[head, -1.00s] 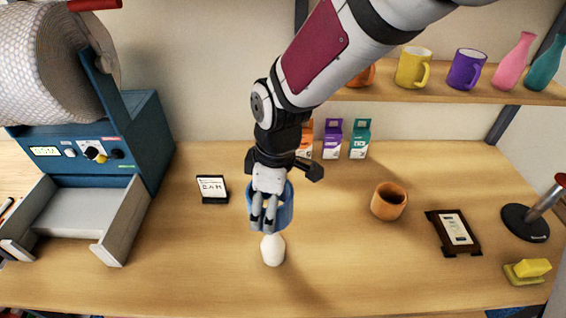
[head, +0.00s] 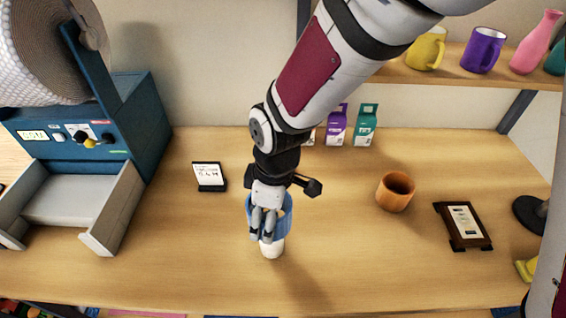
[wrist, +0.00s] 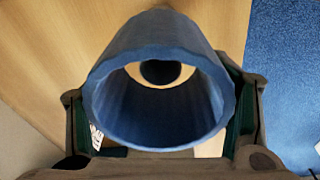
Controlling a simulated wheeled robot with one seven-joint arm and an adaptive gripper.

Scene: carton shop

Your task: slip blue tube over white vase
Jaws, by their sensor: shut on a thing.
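The tube also shows large in the wrist view (wrist: 108,110), between the fingers. The white vase (head: 272,250) stands on the table, with only its lower part showing below the tube. Its upper part is hidden by the tube and fingers. In the wrist view, a pale ring with a dark middle, seemingly the vase's mouth (wrist: 180,76), appears through the tube's bore. The tube appears to surround the vase's top; its lower edge is above the tabletop.
A small sign (head: 209,177) stands to the left, beside a blue machine (head: 100,140). Cartons (head: 365,125) stand at the back wall. Table around the vase is clear.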

